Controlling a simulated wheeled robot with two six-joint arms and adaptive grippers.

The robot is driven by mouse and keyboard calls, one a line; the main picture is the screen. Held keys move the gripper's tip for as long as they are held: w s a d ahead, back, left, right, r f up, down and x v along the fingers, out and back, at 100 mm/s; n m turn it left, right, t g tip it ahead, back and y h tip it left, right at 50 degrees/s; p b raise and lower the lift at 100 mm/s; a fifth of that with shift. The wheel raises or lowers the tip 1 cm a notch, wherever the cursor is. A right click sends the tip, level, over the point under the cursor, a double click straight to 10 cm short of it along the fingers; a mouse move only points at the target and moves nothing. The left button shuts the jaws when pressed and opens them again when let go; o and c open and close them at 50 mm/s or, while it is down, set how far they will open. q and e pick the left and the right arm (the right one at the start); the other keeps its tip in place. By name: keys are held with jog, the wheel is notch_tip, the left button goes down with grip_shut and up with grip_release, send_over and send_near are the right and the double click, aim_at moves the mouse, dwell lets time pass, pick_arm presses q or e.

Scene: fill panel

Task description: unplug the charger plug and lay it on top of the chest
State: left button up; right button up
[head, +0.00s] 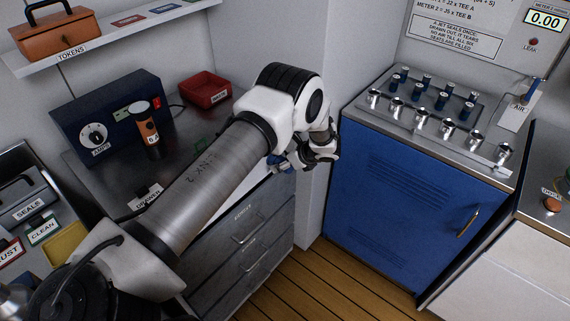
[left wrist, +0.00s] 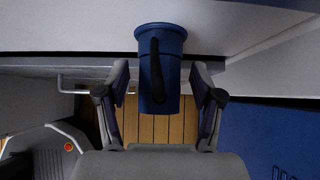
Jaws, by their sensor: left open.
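The chest is the grey drawer unit; its drawers (head: 244,246) face the front and its grey top (head: 105,167) lies partly under my left arm. My left gripper (head: 302,158) is at the chest's right front corner. In the left wrist view my left gripper (left wrist: 160,112) is open, its fingers on either side of a blue, mug-like thing (left wrist: 174,62) with a dark handle, with a small gap on each side. A dark cable (head: 124,216) runs on the chest top to a small labelled dark piece (head: 145,191); I cannot tell if this is the charger plug.
A dark blue box with a dial (head: 108,115), an orange cylinder (head: 148,133) and a red tray (head: 205,90) stand on the chest top. A blue cabinet (head: 405,200) with several metal fittings stands to the right. Wooden floor (head: 310,290) lies clear between them.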

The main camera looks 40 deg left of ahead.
dwell(0.9)
pick_arm(q)
grip_shut()
jog(key=shift+d, duration=0.15)
jog(key=shift+s+d, duration=0.15)
jog(key=shift+d, duration=1.3)
jog(key=shift+s+d, duration=0.1)
jog(key=shift+d, duration=1.3)
